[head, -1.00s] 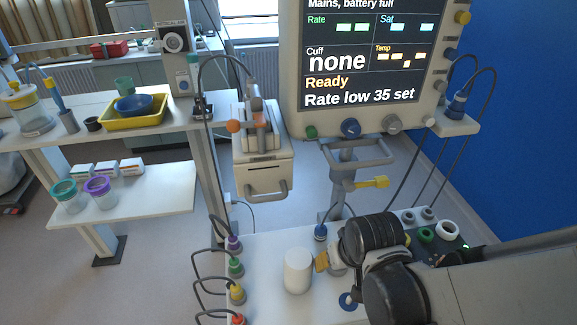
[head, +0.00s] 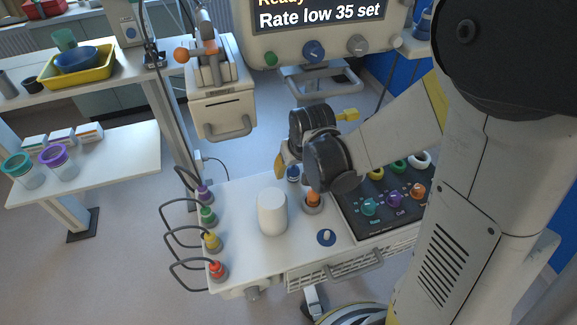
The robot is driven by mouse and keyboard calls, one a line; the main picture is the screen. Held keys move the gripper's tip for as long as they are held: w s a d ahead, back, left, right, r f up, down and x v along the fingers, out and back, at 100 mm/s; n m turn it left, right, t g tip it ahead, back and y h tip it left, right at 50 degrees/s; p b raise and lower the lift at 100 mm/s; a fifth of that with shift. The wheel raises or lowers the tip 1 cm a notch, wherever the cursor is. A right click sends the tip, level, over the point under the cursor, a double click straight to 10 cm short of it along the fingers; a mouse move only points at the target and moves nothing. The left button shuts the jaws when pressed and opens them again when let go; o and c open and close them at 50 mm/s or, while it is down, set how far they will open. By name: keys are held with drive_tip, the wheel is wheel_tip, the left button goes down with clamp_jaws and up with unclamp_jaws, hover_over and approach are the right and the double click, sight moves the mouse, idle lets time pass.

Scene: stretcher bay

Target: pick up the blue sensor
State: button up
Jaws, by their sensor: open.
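A small blue piece (head: 293,174), which looks like a corded sensor, stands at the back of the white cart top (head: 245,185). My gripper (head: 283,164) is just above and beside it, pointing left, and partly covers it. The gripper is open with nothing seen in it; one yellow fingertip shows and the rest is hidden behind my dark wrist. I cannot tell whether it touches the blue piece. A blue corded plug (head: 422,22) also hangs in a holder beside the monitor at top right. A flat blue disc with a pale knob (head: 326,238) lies at the cart's front.
Purple, green, yellow and red corded plugs (head: 212,242) line the left edge. A dark knob panel (head: 380,205) is at right.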

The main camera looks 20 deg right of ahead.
drive_tip(key=shift+f, duration=0.3)
drive_tip(key=shift+r, duration=0.1)
drive_tip(key=c, duration=1.2)
drive_tip(key=shift+o, duration=0.2)
